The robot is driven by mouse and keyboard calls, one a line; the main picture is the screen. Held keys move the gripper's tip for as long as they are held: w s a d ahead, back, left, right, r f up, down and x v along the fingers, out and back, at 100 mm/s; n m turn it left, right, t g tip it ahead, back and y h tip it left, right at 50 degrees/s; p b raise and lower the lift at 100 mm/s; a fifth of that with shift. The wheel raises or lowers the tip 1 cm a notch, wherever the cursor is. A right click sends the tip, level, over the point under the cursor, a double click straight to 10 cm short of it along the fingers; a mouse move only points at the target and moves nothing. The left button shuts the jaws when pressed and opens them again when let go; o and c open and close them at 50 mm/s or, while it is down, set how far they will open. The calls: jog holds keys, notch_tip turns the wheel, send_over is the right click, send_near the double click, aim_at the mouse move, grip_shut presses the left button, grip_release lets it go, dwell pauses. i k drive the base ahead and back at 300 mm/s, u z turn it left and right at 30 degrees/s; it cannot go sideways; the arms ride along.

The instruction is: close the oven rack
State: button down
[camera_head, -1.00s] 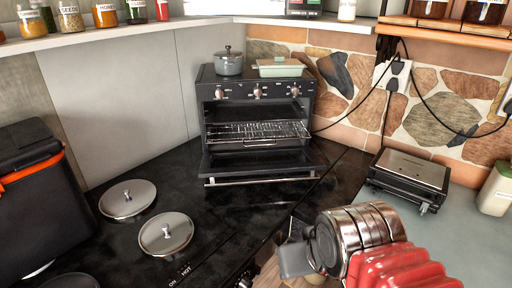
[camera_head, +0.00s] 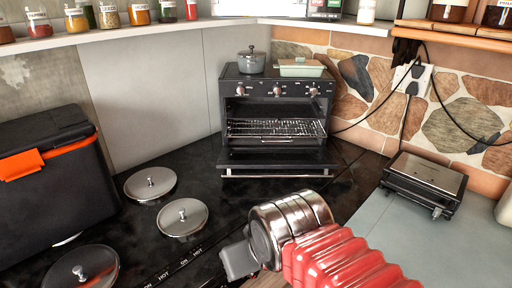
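The toaster oven (camera_head: 272,90) stands on the black counter in the corner, with its door (camera_head: 277,160) folded down. The wire oven rack (camera_head: 275,128) sits level inside the cavity, and its front edge reaches to about the oven's mouth, above the door. How far it is pulled out is hard to tell. My gripper (camera_head: 238,262) is at the lower middle, at the end of my red and chrome arm, in front of the oven and apart from the rack. Only a grey part of it shows, so its opening cannot be seen.
Round metal lids (camera_head: 182,217) lie on the black counter (camera_head: 140,232) at left. A black box with orange trim (camera_head: 52,175) stands at far left. A small grill (camera_head: 426,180) sits at right. A pot (camera_head: 251,62) and green dish (camera_head: 301,68) stand on the oven.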

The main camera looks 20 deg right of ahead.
aim_at(261, 137)
jog(key=u, duration=0.35)
jog(key=k, duration=1.4)
jog(key=z, duration=0.4)
jog(key=i, duration=1.05)
jog(key=z, duration=0.05)
